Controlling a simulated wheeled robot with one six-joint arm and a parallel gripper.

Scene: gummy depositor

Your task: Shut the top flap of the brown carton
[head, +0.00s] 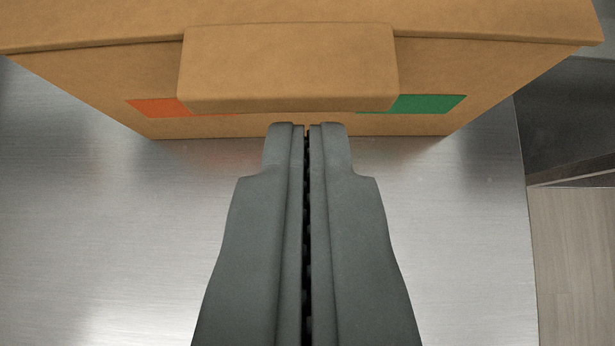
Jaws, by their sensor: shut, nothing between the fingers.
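The brown carton (300,125) stands at the top of the view on a metal surface. Its top flap (480,22) lies across the top edge, and a front tab (288,68) hangs down over the front face. A thin dark line shows under the flap's edge; I cannot tell whether the flap is fully down, as its rear is out of view. An orange patch (158,106) and a green patch (430,103) show on the front face, partly behind the tab. My gripper (307,127) is shut and empty, its tips just below the tab in the picture. I cannot tell if they touch the carton.
The shiny metal table top (90,220) is clear on both sides of my gripper. Its right edge (530,230) runs down the picture, with a dark recess (570,125) and a pale wood-like floor (580,265) beyond.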

